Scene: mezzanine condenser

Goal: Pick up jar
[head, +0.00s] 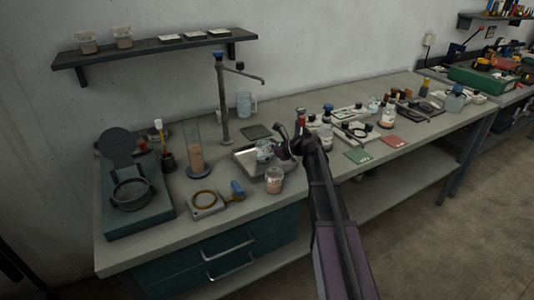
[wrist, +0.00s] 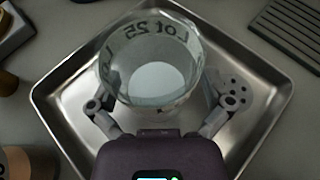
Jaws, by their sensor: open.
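A clear glass jar (wrist: 150,65) marked "Lot 25" stands in a shallow metal tray (wrist: 60,110), seen from above in the wrist view. My gripper (wrist: 162,103) is open, with one finger at each side of the jar's near part. I cannot tell whether the fingers touch the glass. In the head view, my gripper (head: 285,145) is over the right side of the tray (head: 247,163), and the jar (head: 264,147) shows as a small pale shape, partly hidden by the gripper.
A cup with brownish contents (head: 274,181) stands just in front of the tray. A dark slotted plate (wrist: 295,28) lies beside the tray. Several small items crowd the bench to the right.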

